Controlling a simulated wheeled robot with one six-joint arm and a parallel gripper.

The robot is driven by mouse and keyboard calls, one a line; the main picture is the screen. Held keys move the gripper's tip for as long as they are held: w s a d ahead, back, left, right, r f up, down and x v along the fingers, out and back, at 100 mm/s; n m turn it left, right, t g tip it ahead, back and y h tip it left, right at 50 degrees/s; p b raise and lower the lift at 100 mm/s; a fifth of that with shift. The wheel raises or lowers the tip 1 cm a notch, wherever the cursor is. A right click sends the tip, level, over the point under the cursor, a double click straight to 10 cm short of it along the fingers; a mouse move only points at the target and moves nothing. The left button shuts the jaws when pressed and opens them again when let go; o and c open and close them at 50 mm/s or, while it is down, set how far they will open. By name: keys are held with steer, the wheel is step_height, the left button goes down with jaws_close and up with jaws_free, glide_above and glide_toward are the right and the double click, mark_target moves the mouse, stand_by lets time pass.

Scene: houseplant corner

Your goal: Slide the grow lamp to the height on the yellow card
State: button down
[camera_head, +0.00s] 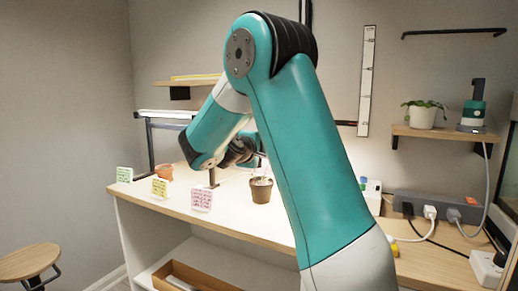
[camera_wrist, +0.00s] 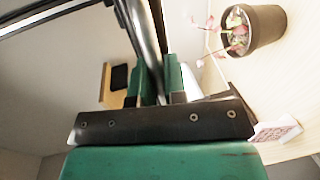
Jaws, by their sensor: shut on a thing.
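The grow lamp (camera_head: 172,114) is a long pale bar in a dark frame above the left part of the bench. Its dark frame also crosses the upper left of the wrist view (camera_wrist: 45,14). The yellow card (camera_head: 160,187) stands at the bench's front edge, between a green card (camera_head: 124,174) and a pink card (camera_head: 202,200); its writing is too small to read. My gripper (camera_wrist: 158,92) is shut on a grey bar (camera_wrist: 143,40) that looks like part of the lamp's stand. In the head view my arm hides most of the grip.
A brown pot with a small plant (camera_head: 261,190) stands just right of my gripper, and also shows in the wrist view (camera_wrist: 256,30). A terracotta pot (camera_head: 164,172) stands behind the cards. A power strip (camera_head: 435,207) with cables lies at the right. A stool (camera_head: 28,262) stands front left.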

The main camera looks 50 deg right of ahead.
steer(key=shift+f, duration=0.35)
steer(key=c, duration=1.2)
jaws_free()
steer(key=p+v, duration=0.7)
steer(key=v, duration=1)
steer(key=shift+a+r, duration=0.2)
steer(key=shift+r, duration=0.1)
